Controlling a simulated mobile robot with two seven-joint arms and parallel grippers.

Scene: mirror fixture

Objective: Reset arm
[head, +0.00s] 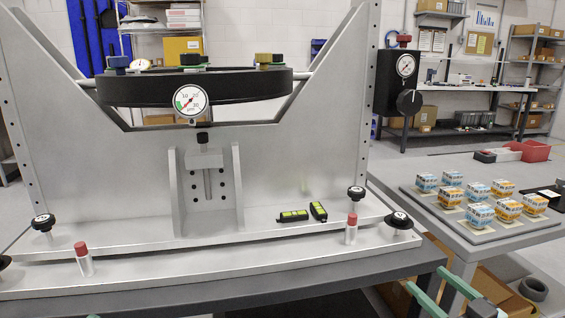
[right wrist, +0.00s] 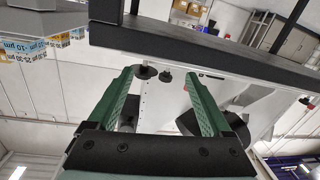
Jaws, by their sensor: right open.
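My right gripper (head: 440,290) shows at the bottom right of the head view, its green fingers apart and empty. It is in front of the fixture table's right end, clear of the mirror fixture. In the right wrist view its two green fingers (right wrist: 158,78) stand wide apart with nothing between them. The mirror fixture (head: 270,165) is a large grey metal frame holding a black ring (head: 140,91) with a round pressure gauge (head: 191,101). My left gripper is not seen.
The fixture table (head: 330,272) has a dark front edge close to my right gripper. Two small green-and-black levels (head: 293,215) lie on the fixture base. A side table (head: 470,245) at right bears a tray of several blue and orange boxes (head: 480,214). Black knobs (head: 398,221) rise from the base.

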